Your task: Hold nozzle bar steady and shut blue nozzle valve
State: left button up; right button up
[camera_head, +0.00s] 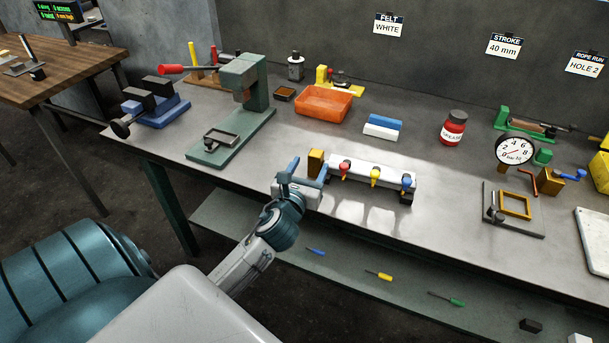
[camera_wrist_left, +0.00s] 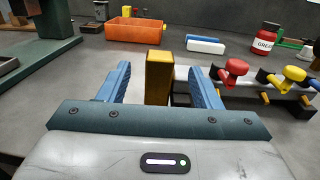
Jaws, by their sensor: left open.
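The nozzle bar (camera_head: 385,178) is a pale bar near the table's front edge, with red, yellow and blue valves along it. An ochre block (camera_head: 316,160) stands at the bar's left end. My left gripper (camera_head: 307,168) is open at this end. In the left wrist view the block (camera_wrist_left: 159,77) shows between the blue fingers, with a gap on each side. I cannot tell how deep it sits between them. My right gripper is out of view.
A green press (camera_head: 243,95) stands to the left, and an orange bin (camera_head: 323,103) behind. A blue-and-white block (camera_head: 383,127), a red grease jar (camera_head: 453,128) and a gauge (camera_head: 515,150) stand behind the bar. A lower shelf (camera_head: 330,265) holds small coloured tools.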

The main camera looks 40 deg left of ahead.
aim_at(314, 159)
pick_arm(q)
jog(key=x, duration=0.5)
jog(key=shift+f, duration=0.1)
jog(key=shift+w+a, duration=0.1)
jog(key=shift+w, duration=0.25)
jog(key=shift+w+a+p, duration=0.15)
jog(key=shift+w+p, duration=0.15)
jog(key=shift+w, duration=0.15)
jog(key=shift+c, duration=1.3)
grip_shut()
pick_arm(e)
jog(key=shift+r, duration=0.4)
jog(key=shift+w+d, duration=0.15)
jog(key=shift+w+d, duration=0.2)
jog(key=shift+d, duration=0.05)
